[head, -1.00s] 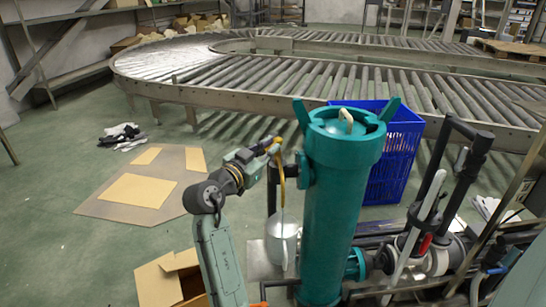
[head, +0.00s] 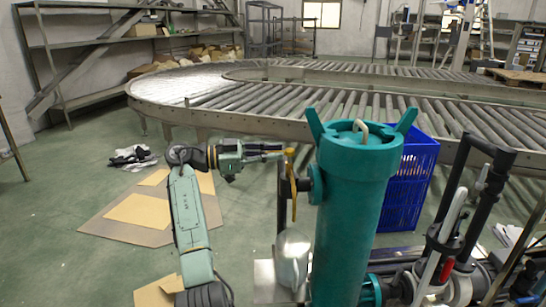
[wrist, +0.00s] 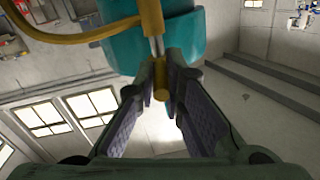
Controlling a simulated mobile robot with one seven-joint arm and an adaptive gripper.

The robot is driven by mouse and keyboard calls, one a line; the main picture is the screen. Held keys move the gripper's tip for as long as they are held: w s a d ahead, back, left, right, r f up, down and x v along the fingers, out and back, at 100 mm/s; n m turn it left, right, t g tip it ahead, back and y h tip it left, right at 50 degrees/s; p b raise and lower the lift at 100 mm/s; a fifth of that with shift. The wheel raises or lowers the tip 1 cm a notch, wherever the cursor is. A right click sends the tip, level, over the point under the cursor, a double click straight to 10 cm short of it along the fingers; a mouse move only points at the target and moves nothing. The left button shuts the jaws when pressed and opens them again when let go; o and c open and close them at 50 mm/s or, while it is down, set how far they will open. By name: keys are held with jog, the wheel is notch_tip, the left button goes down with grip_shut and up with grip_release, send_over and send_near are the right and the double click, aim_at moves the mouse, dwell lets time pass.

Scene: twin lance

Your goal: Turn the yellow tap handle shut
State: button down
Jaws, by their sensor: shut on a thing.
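The yellow tap handle (head: 294,207) is on the side of a tall teal cylinder (head: 352,215), at its upper left. A small dark fitting joins them. My gripper (head: 282,151) reaches in from the left, level with the top of the cylinder. In the wrist view the gripper (wrist: 161,92) has both fingers closed around a yellow end (wrist: 160,93) of the handle. A curved yellow part (wrist: 75,34) runs off to the left there. The teal body fills the top middle of the wrist view.
A metal jug (head: 291,258) stands below the handle. A blue crate (head: 412,185) is behind the cylinder, and dark pipes (head: 455,225) are at right. A roller conveyor (head: 300,95) crosses the back. Cardboard (head: 140,213) lies flat on the floor at left.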

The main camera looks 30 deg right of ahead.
jog(key=shift+w+d+r+m+g+y, duration=0.15)
jog(key=shift+m+g+y, duration=0.1)
jog(key=shift+m+g, duration=0.15)
jog(key=shift+w+d+f+m+g+y, duration=0.1)
jog(key=shift+m+g+y, duration=0.2)
jog(key=shift+g, duration=0.2)
jog(key=c, duration=1.7)
grip_release()
jog(key=shift+s, duration=0.1)
jog(key=shift+o, duration=0.2)
jog(key=v, duration=0.7)
jog(key=shift+a, duration=0.2)
jog(key=shift+w, duration=0.2)
